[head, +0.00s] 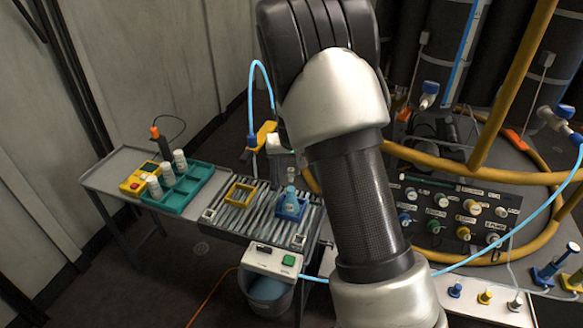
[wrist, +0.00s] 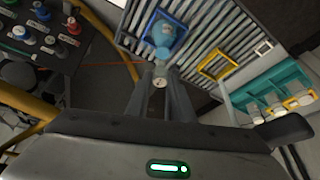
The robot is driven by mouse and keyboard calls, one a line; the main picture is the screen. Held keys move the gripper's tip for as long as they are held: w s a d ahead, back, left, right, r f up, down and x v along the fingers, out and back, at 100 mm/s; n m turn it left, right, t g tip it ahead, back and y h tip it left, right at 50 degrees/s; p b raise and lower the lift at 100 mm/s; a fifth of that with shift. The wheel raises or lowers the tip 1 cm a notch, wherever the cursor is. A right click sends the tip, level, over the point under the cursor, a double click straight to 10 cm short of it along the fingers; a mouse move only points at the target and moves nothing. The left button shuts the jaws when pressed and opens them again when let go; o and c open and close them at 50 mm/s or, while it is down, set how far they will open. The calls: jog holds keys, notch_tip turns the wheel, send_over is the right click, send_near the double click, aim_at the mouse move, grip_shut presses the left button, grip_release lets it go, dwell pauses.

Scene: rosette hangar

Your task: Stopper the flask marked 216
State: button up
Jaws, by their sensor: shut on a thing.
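A blue flask (head: 291,200) stands upright in a blue square holder (head: 302,215) on the slatted table. It also shows in the wrist view (wrist: 162,42), just beyond my fingertips. Its marking is too small to read. My gripper (wrist: 160,74) is shut on a small pale round-topped stopper (wrist: 159,83), with a finger on each side. The stopper appears close to the flask's mouth in the wrist view; I cannot tell whether they touch. In the head view my arm hides most of the gripper.
An empty yellow square holder (head: 238,194) sits left of the flask. A teal rack (head: 178,197) with white-capped vials and a yellow device (head: 138,182) stand further left. A control box (head: 271,261) is at the table's front. A panel of coloured knobs (head: 455,212) is on the right.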

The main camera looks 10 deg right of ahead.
aim_at(291, 177)
jog(key=shift+f+b, duration=0.3)
jog(key=shift+f, duration=0.45)
jog(key=shift+f+b, duration=0.35)
jog(key=shift+f, duration=0.1)
jog(key=shift+f+b, duration=0.6)
jog(key=shift+f, duration=0.25)
jog(key=shift+f+b, duration=0.35)
jog(key=shift+f, duration=0.2)
dwell(0.4)
jog(key=o, duration=1.4)
jog(key=shift+r, duration=0.15)
